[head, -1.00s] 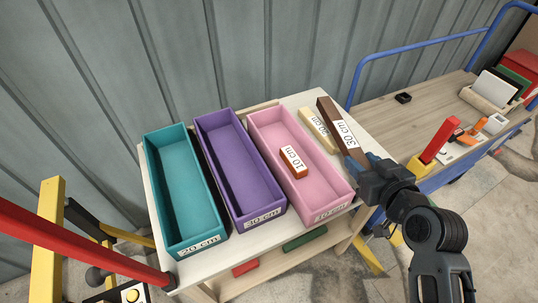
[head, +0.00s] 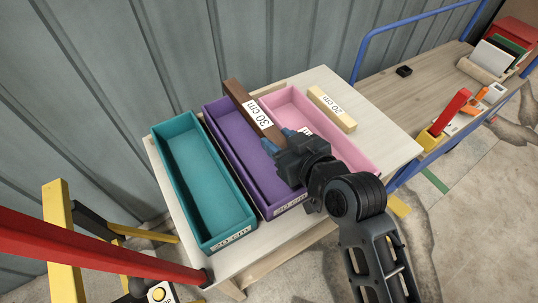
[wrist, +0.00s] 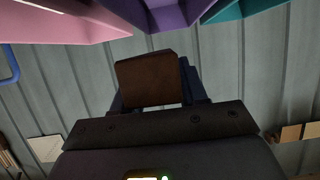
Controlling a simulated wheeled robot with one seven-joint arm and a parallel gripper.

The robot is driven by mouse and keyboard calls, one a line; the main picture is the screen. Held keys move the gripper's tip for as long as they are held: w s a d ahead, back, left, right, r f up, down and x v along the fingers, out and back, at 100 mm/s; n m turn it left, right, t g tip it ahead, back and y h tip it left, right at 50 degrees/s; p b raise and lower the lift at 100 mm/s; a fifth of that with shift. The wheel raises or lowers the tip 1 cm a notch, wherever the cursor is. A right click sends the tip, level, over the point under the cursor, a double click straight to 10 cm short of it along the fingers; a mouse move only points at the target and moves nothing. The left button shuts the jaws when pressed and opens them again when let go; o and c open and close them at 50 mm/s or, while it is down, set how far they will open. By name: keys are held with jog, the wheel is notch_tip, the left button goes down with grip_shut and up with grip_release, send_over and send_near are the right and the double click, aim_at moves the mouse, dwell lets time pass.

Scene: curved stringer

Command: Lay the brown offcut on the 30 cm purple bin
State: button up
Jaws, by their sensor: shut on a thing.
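The brown offcut (head: 247,104), labelled 30 cm, is held at its near end by my gripper (head: 272,146), which is shut on it. It lies lengthwise over the right part of the purple bin (head: 220,138), near the wall shared with the pink bin. Whether it touches the bin rim cannot be told. In the wrist view the offcut's brown end (wrist: 147,80) sits between the blue fingers, with the bins at the top edge. My gripper hides the near right part of the purple bin.
A teal bin (head: 163,133) labelled 20 cm stands left of the purple one, a pink bin (head: 352,153) right of it. A light 20 cm offcut (head: 332,108) lies on the table (head: 385,130) beside the pink bin. A red post (head: 90,247) crosses the lower left.

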jog(key=shift+s+a+f, duration=0.15)
jog(key=shift+a+f, duration=0.15)
jog(key=shift+f, duration=0.6)
jog(key=shift+s+a+f, duration=0.2)
jog(key=shift+a+f, duration=0.15)
jog(key=shift+f, duration=0.55)
jog(key=shift+s+a+f, duration=0.15)
jog(key=shift+a+f, duration=0.15)
jog(key=shift+f, duration=0.6)
jog(key=shift+f, duration=0.45)
jog(key=shift+f+b, duration=0.15)
jog(key=shift+b, duration=0.25)
jog(key=o, duration=1.2)
